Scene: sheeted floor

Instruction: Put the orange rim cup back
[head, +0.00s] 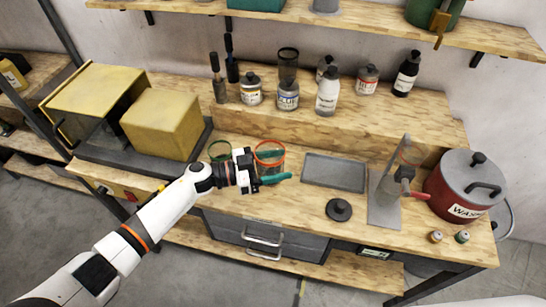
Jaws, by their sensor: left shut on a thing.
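The orange rim cup (270,158) is a clear cup with an orange rim, upright over the back part of the workbench. My left gripper (268,170) reaches in from the left and is shut on this cup, with a teal finger across its lower front. The cup's base is partly hidden by the finger, so I cannot tell whether it touches the bench. A green rim cup (220,150) stands just left, partly behind my gripper. A dark rim cup (288,57) is on the raised shelf among the bottles. My right gripper is not in view.
A grey tray (335,172) lies to the right, with a black lid-like disc (339,210) in front. A metal stand (385,200) and a red pot (465,185) stand further right. Yellow boxes (160,123) are at left. Several bottles line the raised shelf (390,118).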

